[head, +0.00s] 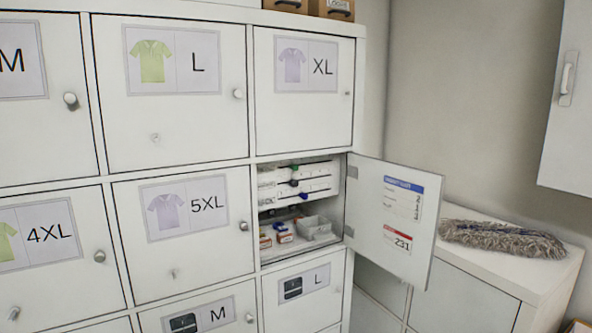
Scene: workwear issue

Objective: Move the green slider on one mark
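The green slider (294,167) is a small knob on the top slot of a white slider panel (272,184) inside an open locker compartment. It sits near the middle of its slot. Below it are a dark slider (294,183) and, a little further right, a blue slider (304,196). The marks along the slots are too small to read. Neither of my grippers shows in the head view.
The compartment door (390,215) is swung open to the right. Small boxes (282,236) and a grey tray (314,227) stand below the panel. Closed labelled lockers (180,140) surround it. A low white cabinet (520,270) with a fluffy duster (500,238) stands at right.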

